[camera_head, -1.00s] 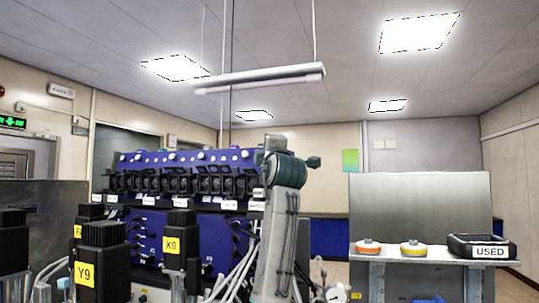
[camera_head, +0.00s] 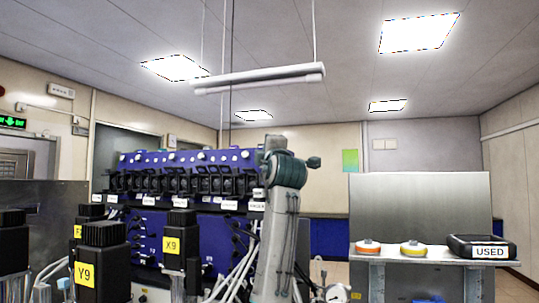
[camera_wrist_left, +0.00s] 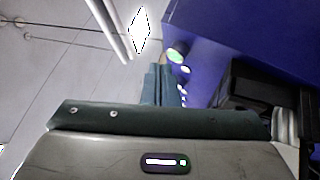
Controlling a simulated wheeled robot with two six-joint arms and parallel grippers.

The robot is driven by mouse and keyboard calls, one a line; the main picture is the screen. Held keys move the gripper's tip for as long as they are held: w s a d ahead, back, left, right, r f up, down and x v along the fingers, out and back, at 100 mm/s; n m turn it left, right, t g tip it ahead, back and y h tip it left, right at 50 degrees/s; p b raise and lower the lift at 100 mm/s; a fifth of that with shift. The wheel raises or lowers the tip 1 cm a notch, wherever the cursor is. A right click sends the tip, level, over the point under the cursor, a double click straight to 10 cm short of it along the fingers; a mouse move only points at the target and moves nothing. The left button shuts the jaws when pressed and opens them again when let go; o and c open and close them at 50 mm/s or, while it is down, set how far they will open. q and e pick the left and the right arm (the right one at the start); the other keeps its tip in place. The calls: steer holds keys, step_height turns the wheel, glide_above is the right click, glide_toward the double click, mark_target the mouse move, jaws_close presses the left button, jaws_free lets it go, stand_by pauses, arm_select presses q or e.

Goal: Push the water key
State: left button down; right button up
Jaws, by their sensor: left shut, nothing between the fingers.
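A blue bioreactor bank (camera_head: 205,235) stands left of centre in the head view, with a row of small pale round keys (camera_head: 201,156) along its top. I cannot tell which one is the water key. My left arm rises in front of the bank's right end and hides part of it; the fingertips are not clear there. In the left wrist view my left gripper (camera_wrist_left: 158,84) is shut and empty. Its fingers point along the blue face, beside a green-lit key (camera_wrist_left: 175,54) and several smaller keys. I cannot tell whether they touch. My right gripper is not in view.
Black motor units tagged Y9 (camera_head: 103,262) and X9 (camera_head: 180,245) stand in front of the bank. White tubes run below it. At right, a shelf holds an orange roll (camera_head: 367,248), a yellow roll (camera_head: 413,250) and a black bin marked USED (camera_head: 482,246).

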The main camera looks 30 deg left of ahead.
arm_select(q)
steer(key=shift+w+a+f, duration=0.1)
steer(key=shift+w, duration=0.25)
steer(key=shift+w+a+f, duration=0.1)
steer(key=shift+w, duration=0.3)
stand_by(0.7)
steer(key=shift+s, duration=0.1)
steer(key=shift+s+d+r, duration=0.15)
steer(key=shift+s, duration=0.25)
steer(key=shift+s+d+r, duration=0.1)
steer(key=shift+s, duration=0.25)
steer(key=shift+s+b, duration=0.1)
steer(key=shift+b, duration=0.25)
steer(key=shift+s+d+r+b, duration=0.25)
steer(key=shift+s+b, duration=0.1)
steer(key=shift+s, duration=0.55)
steer(key=shift+s+d+r+b, duration=0.25)
steer(key=shift+s+b, duration=0.1)
steer(key=shift+s, duration=0.55)
steer(key=shift+s+d+r+b, duration=0.15)
steer(key=shift+s+r+b, duration=0.15)
steer(key=shift+s, duration=0.6)
steer(key=shift+w+f, duration=0.1)
steer(key=shift+f, duration=0.05)
